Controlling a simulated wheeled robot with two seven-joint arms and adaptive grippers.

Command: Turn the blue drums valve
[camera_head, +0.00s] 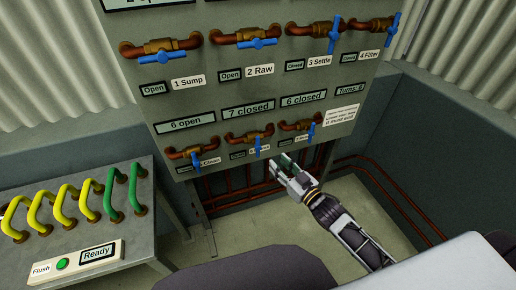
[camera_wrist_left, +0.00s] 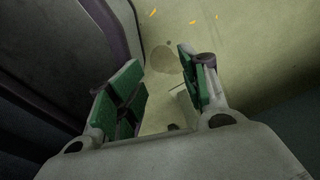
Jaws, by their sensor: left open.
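The panel's bottom row has three copper valves with blue handles: a left one (camera_head: 195,158), a middle one (camera_head: 256,144) and a right one (camera_head: 317,119). The left label reads Clean. The other bottom labels are too small or covered to read, so I cannot tell which valve is drums. My right gripper (camera_head: 281,166) is at the panel's lower edge, below and between the middle and right valves, apart from their handles. A green pad shows on it, but its opening is unclear. My left gripper (camera_wrist_left: 157,95) is open and empty in the left wrist view, over pale floor.
Top-row valves are Sump (camera_head: 161,48), Raw (camera_head: 246,38), Settle (camera_head: 325,31) and Filter (camera_head: 378,24). Copper pipes (camera_head: 395,202) run below and right of the panel. A side table (camera_head: 155,225) at left carries yellow and green handles and a Flush button box (camera_head: 75,263).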

